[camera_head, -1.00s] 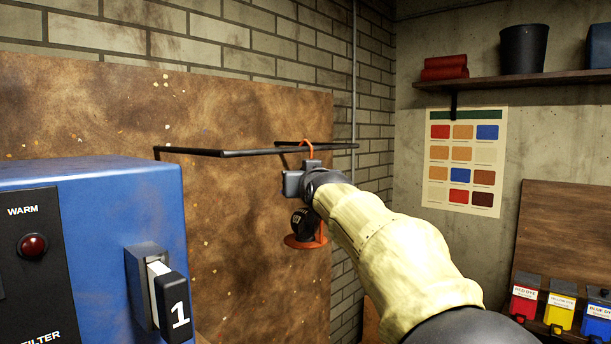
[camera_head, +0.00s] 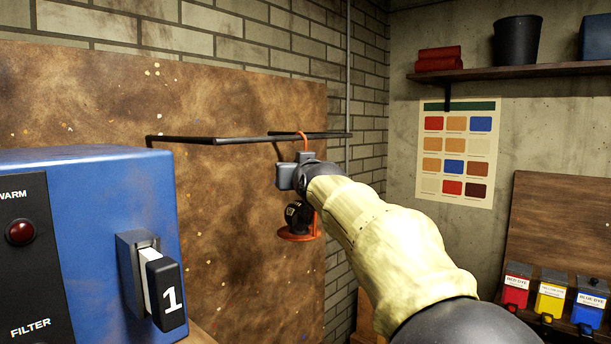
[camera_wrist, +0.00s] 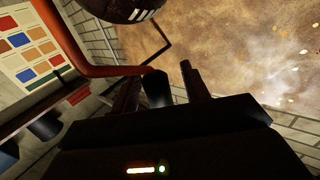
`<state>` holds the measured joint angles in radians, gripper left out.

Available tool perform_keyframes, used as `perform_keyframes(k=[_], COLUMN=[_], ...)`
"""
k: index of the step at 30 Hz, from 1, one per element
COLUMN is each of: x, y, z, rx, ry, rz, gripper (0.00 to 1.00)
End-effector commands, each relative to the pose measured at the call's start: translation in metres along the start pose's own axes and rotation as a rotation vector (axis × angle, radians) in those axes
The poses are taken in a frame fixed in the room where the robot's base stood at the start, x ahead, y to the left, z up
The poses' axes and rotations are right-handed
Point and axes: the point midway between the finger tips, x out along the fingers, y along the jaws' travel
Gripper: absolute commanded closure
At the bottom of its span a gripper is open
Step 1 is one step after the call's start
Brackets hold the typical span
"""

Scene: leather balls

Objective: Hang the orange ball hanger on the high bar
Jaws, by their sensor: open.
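The orange ball hanger (camera_head: 304,143) is upright, its hook top at the black high bar (camera_head: 235,140) and seemingly looped over it; contact is too small to tell. A dark ball with white marks (camera_head: 298,214) sits in the hanger's lower ring. My gripper (camera_head: 296,174) is at the hanger's upper stem, just below the bar. In the wrist view my gripper's two fingers (camera_wrist: 160,88) are apart, with a dark block between them. There the orange hanger rod (camera_wrist: 95,71) runs to the fingers, and the dark ball (camera_wrist: 118,8) is cut off at the top edge.
A brown board (camera_head: 100,100) stands behind the bar. A blue machine (camera_head: 95,215) with a switch marked 1 is at the left front. A shelf (camera_head: 510,72) and dye containers (camera_head: 552,298) are at the right. Space below the hanger looks clear.

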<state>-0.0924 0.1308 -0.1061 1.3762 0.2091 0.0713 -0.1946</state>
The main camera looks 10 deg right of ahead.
Motion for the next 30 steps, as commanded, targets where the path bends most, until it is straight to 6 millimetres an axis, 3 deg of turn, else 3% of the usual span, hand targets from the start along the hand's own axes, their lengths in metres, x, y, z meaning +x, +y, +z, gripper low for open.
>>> perform_keyframes(k=[14,30], x=[-0.065,-0.160], y=[0.000,0.000], z=[0.002,0.002], rx=[0.000,0.000], ry=[0.005,0.005], rz=[-0.002,0.001], gripper=[0.54,0.54])
